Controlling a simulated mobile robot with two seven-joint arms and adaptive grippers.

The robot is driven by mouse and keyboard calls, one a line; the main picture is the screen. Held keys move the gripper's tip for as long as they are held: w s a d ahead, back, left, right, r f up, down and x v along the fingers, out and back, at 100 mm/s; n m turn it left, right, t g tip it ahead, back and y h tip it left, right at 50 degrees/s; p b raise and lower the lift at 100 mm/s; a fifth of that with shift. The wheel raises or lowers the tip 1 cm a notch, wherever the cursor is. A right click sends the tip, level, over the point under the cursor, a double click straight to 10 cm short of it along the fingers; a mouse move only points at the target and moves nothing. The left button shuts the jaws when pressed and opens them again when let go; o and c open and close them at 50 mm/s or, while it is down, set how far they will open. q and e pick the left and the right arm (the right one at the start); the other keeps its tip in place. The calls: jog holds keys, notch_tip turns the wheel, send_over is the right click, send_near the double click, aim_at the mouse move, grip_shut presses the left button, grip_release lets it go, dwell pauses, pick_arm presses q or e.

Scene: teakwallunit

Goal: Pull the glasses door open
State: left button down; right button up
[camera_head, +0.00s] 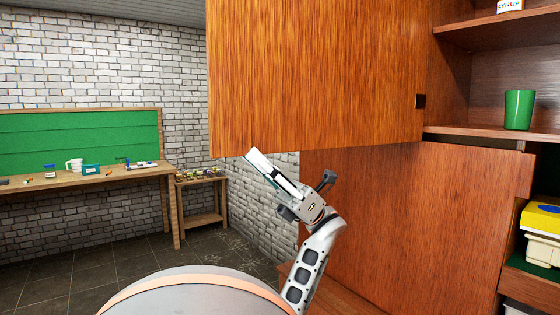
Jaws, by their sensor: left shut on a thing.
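The glasses door (320,75) is a large wooden panel at the top middle. It stands swung out from the wall unit, its free edge at the left and a small dark fitting at its right side. My left gripper (252,156) reaches up from below, with its pale fingertips at the door's lower edge near the free side. It is shut on the door; the exact part between its fingers is hard to make out. A green cup (519,110) stands on the open shelf at the right. My right gripper is out of view.
A closed-looking wooden panel (420,220) lies below and behind my left arm. Shelves at the right hold a yellow-lidded box (541,218) and a syrup package (509,5). A workbench (90,175) stands far left; the floor before it is clear.

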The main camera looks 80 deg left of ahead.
pick_arm(q)
jog(key=c, duration=2)
grip_release()
jog(key=shift+w+d+r, duration=0.1)
jog(key=shift+w+r, duration=0.05)
jog(key=shift+w, duration=0.05)
jog(key=shift+c, duration=0.2)
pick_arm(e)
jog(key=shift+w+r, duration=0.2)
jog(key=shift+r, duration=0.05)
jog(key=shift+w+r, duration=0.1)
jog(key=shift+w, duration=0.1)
pick_arm(q)
jog(key=v, duration=1.2)
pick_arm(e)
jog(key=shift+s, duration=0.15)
